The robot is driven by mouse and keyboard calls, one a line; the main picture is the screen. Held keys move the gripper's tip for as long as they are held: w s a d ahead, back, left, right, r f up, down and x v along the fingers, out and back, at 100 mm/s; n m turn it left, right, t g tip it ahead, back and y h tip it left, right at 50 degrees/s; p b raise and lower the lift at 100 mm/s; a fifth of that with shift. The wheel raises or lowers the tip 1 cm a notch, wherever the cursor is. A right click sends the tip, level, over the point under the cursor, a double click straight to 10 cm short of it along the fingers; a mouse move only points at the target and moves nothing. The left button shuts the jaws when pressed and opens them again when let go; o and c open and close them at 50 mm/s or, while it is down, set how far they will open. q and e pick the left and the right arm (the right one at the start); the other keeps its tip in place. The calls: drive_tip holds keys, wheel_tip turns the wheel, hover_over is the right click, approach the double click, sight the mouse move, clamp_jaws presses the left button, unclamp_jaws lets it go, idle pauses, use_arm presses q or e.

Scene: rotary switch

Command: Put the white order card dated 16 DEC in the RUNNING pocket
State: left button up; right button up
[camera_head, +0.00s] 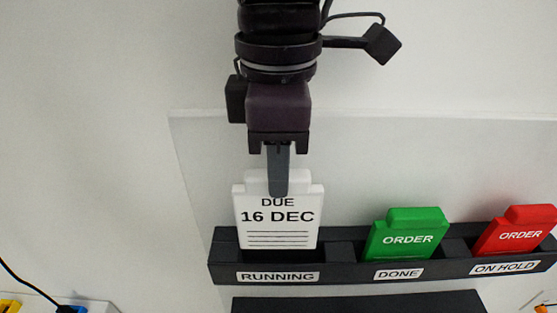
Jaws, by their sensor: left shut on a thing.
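The white order card (277,229) reads DUE 16 DEC and stands upright at the RUNNING pocket (278,276), the left pocket of a black rack. Its lower edge meets the pocket opening; how deep it sits is hard to tell. My left gripper (278,190) comes down from the top and is shut on the card's upper tab. My right gripper is not in view.
A green ORDER card (406,236) stands in the DONE pocket (399,274). A red ORDER card (515,232) stands in the ON HOLD pocket (505,267). A pale panel (380,160) rises behind the rack. Yellow and blue items lie at the lower left corner.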

use_arm(q)
drive_tip(key=shift+f+b, duration=0.35)
drive_tip(key=shift+f, duration=0.55)
drive_tip(key=o, duration=1)
